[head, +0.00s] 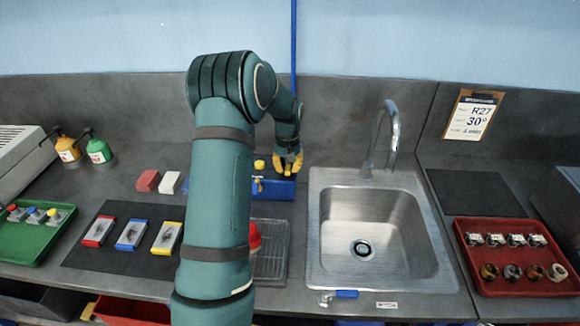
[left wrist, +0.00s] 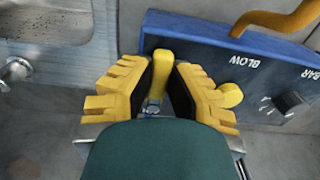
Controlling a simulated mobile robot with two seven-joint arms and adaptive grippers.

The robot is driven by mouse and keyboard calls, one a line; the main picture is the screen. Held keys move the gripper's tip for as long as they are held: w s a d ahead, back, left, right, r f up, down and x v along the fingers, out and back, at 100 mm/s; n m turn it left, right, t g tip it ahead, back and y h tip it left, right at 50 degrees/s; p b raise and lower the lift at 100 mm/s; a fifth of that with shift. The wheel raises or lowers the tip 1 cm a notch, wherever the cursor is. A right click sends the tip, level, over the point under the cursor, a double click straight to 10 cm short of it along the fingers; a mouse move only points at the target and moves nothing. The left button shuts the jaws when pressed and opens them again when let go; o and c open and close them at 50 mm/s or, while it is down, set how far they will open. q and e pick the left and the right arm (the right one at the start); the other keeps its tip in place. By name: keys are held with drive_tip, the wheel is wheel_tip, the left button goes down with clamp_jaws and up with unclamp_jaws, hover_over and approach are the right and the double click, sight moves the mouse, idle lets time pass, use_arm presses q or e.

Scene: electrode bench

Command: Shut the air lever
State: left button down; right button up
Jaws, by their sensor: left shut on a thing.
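The blue air panel (head: 281,190) stands behind the drying rack, left of the sink. In the left wrist view the panel (left wrist: 190,38) carries the words BLOW and BAR. The yellow air lever (left wrist: 161,62) is at the panel's left part, beside BLOW. My left gripper (head: 288,168) is over the panel's right end. In the left wrist view its yellow fingers (left wrist: 157,92) stand on both sides of the lever and are shut on it. The lever's lower end is partly hidden between the fingers. My right gripper is not in view.
A steel sink (head: 380,225) with a tall tap (head: 390,135) is right of the panel. The wire rack (head: 270,265) is in front. A yellow curved pipe (left wrist: 285,18) rises from the panel, and a black knob (left wrist: 291,102) is on it. A red tray (head: 510,285) stands at far right.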

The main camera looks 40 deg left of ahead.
sight(287, 167)
use_arm(q)
drive_tip(key=shift+s+f, duration=0.1)
drive_tip(key=shift+f, duration=0.05)
idle(0.3)
drive_tip(key=c, duration=0.9)
unclamp_jaws()
drive_tip(key=shift+r, duration=0.2)
wheel_tip(287, 167, up, 12)
drive_tip(key=shift+f, duration=0.15)
